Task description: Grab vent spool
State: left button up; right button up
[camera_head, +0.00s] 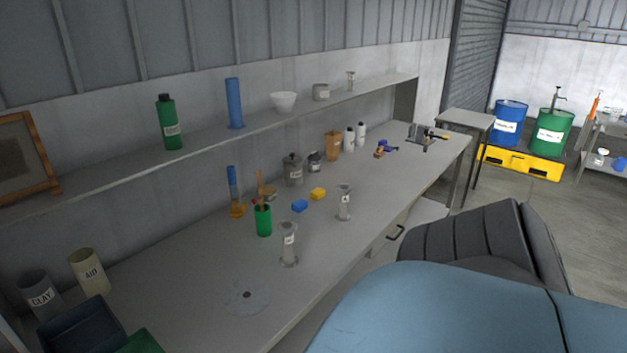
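Two grey spool-shaped pieces with flanged ends and small white labels stand upright on the long workbench (205,308). The nearer spool (289,245) is close to the front edge, and the farther spool (345,203) stands beyond it to the right. Their labels are too small to read, so I cannot tell which one is the vent spool. Nothing touches either of them. Neither of my grippers is in view.
A green cup (263,221) with tools stands behind the nearer spool. A flat disc (247,297) lies in front. A wall shelf (215,132) with bottles overhangs the bench's back.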

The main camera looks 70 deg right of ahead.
aim_at(342, 214)
jog(key=z, duration=2.3)
jog(key=u, duration=0.5)
jog(key=i+l+u, duration=0.25)
jog(key=u, duration=0.25)
jog(key=i+l+u, duration=0.15)
jog(key=l+u, duration=0.3)
jog(key=i+l, duration=0.1)
jog(key=l, duration=0.4)
jog(key=i+l+u, duration=0.15)
jog(key=l, duration=0.85)
jog(key=i+u, duration=0.05)
jog(key=i, duration=0.05)
